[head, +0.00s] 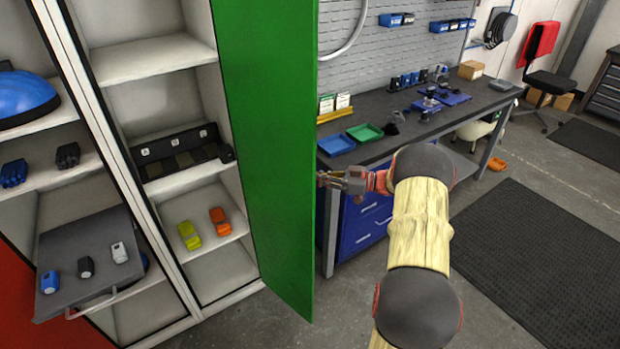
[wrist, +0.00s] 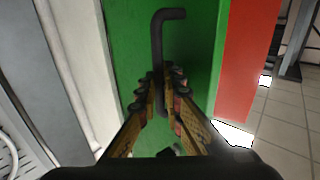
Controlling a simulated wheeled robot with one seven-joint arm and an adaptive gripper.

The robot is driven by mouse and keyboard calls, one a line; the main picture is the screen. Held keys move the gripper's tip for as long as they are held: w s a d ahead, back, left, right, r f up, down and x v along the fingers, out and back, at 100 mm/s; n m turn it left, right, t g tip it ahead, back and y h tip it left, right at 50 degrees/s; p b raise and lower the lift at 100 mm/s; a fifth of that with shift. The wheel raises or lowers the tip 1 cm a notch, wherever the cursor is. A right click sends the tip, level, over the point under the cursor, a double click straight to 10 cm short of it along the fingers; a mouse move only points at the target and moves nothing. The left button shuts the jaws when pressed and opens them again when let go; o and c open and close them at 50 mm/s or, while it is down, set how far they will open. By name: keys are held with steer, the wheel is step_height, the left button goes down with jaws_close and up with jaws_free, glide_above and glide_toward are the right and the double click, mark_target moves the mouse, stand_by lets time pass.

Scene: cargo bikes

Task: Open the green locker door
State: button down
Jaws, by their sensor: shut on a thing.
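The green locker door (head: 270,130) stands swung open in the head view, its edge toward me and the locker's inside showing to its left. My gripper (head: 335,180) is at the door's right side, at about mid-height. In the wrist view, a dark bar handle (wrist: 168,60) stands out from the green door (wrist: 205,50). My gripper's fingers (wrist: 165,100) are shut around the lower part of this handle. The handle is hidden behind the door in the head view.
The locker's shelves hold a black tray (head: 180,155) and yellow and orange items (head: 219,220). At left, an open compartment has a pulled-out grey shelf (head: 85,255). A workbench (head: 410,115) with blue drawers stands behind my arm. Free floor lies at right, with black mats (head: 530,260).

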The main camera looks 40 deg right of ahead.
steer(key=c, duration=2.3)
jaws_free()
steer(key=v, duration=1.2)
